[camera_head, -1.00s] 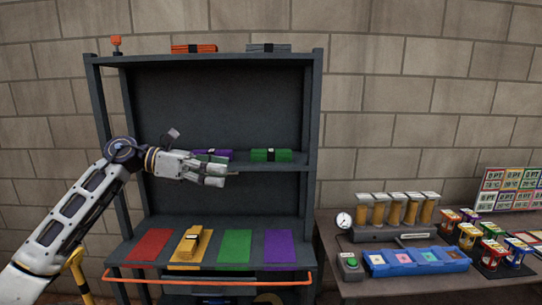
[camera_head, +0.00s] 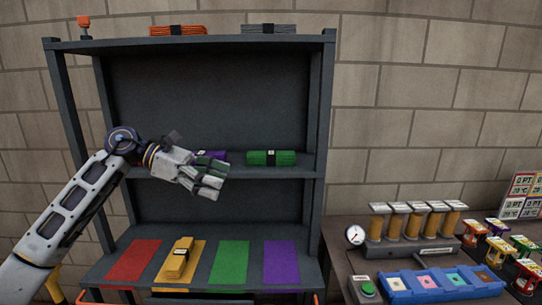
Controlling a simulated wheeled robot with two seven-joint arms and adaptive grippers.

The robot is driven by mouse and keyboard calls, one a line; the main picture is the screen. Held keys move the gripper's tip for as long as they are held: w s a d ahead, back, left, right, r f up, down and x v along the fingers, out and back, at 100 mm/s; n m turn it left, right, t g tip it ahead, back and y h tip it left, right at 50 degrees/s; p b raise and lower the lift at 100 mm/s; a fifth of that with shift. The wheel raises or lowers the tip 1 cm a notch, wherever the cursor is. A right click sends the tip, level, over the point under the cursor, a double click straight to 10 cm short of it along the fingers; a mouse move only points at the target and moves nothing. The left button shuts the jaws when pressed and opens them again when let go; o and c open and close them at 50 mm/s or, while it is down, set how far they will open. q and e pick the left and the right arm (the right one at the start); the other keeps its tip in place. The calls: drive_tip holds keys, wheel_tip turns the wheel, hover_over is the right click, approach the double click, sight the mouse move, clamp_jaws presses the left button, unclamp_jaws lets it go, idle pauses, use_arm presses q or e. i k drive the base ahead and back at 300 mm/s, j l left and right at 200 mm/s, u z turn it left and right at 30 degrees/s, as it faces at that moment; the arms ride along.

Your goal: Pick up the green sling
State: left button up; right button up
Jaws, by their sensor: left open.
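The green sling (camera_head: 284,158) is a folded green bundle with a dark band and white label. It lies on the right part of the middle shelf. My left gripper (camera_head: 214,183) is at the front of that shelf, to the left of the green sling and apart from it. It is open, and no object shows between its fingers. It partly hides a purple sling (camera_head: 218,156) on the same shelf. My right gripper is not in view.
The grey shelf rack (camera_head: 319,130) has an orange sling (camera_head: 178,30) and a grey sling (camera_head: 268,29) on top. The lower deck has red, yellow, green (camera_head: 229,262) and purple mats; a yellow sling (camera_head: 178,257) lies on the yellow one. A side table with gauge and blue tray (camera_head: 440,287) stands right.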

sight(269, 158)
drive_tip(key=i, duration=1.25)
